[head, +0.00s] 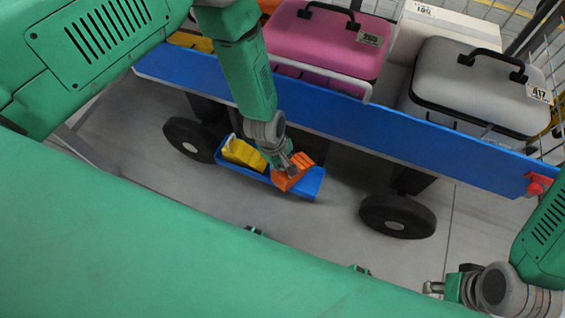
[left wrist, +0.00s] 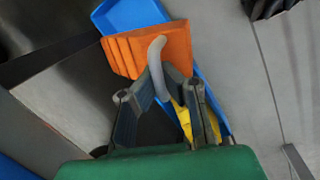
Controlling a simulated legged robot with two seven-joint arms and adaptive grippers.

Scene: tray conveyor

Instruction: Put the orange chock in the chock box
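The orange chock (head: 294,174) is a ribbed wedge with a grey curved handle (left wrist: 157,52). My left gripper (head: 290,163) has its fingertips close together at this handle, and the chock (left wrist: 140,50) hangs from them. The chock is over the right part of the blue chock box (head: 309,190); I cannot tell whether it touches the box. A yellow chock (head: 243,153) lies in the left part of the box. In the left wrist view the box (left wrist: 122,13) is partly hidden behind the chock. My right gripper (head: 436,287) is at the lower right, away from the box, its fingers unclear.
A cart with a blue side rail (head: 430,140) stands above the box, with black wheels (head: 397,216) on either side. It carries a pink case (head: 322,42), a grey case (head: 465,80) and a white box (head: 448,30).

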